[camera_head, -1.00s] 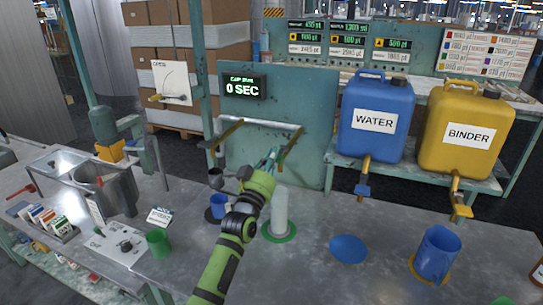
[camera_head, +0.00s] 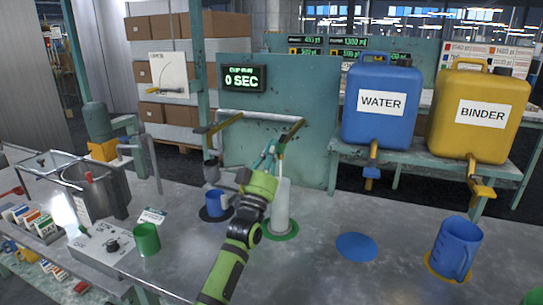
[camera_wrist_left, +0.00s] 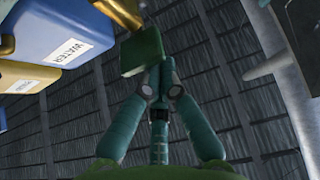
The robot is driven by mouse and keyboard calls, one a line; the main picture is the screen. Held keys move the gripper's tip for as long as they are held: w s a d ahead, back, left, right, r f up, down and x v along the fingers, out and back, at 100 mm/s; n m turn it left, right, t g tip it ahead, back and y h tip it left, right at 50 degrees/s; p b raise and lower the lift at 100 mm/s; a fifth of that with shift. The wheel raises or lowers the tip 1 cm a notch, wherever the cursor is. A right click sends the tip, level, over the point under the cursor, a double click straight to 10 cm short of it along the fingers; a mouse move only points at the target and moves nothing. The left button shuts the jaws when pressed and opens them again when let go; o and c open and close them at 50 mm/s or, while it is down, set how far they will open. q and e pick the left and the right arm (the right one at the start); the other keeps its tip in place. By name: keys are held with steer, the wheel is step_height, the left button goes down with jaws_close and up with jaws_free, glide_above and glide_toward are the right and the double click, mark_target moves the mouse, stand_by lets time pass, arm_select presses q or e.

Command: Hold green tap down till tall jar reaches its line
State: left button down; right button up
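The tall jar (camera_head: 281,205) is a pale upright cylinder on a green disc (camera_head: 263,233) on the bench. No line or level can be made out on it. A pipe frame (camera_head: 262,115) with brass-coloured arms stands above and behind it. My left gripper (camera_head: 269,153) is beside and above the jar, below the right brass arm. In the left wrist view a green paddle (camera_wrist_left: 141,52), perhaps the green tap's, is at the fingertips of the gripper (camera_wrist_left: 160,68). The fingers look closed together; contact with the paddle is unclear. My right gripper is not in view.
A display (camera_head: 244,78) reads 0 SEC. Blue water (camera_head: 381,125) and yellow binder (camera_head: 470,135) tanks stand at right. A blue jug (camera_head: 455,248), blue mug (camera_head: 217,204) and green cup (camera_head: 147,238) stand on the bench. Bench around the blue disc (camera_head: 356,246) is clear.

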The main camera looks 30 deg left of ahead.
arm_select(q)
steer(key=shift+f, duration=0.15)
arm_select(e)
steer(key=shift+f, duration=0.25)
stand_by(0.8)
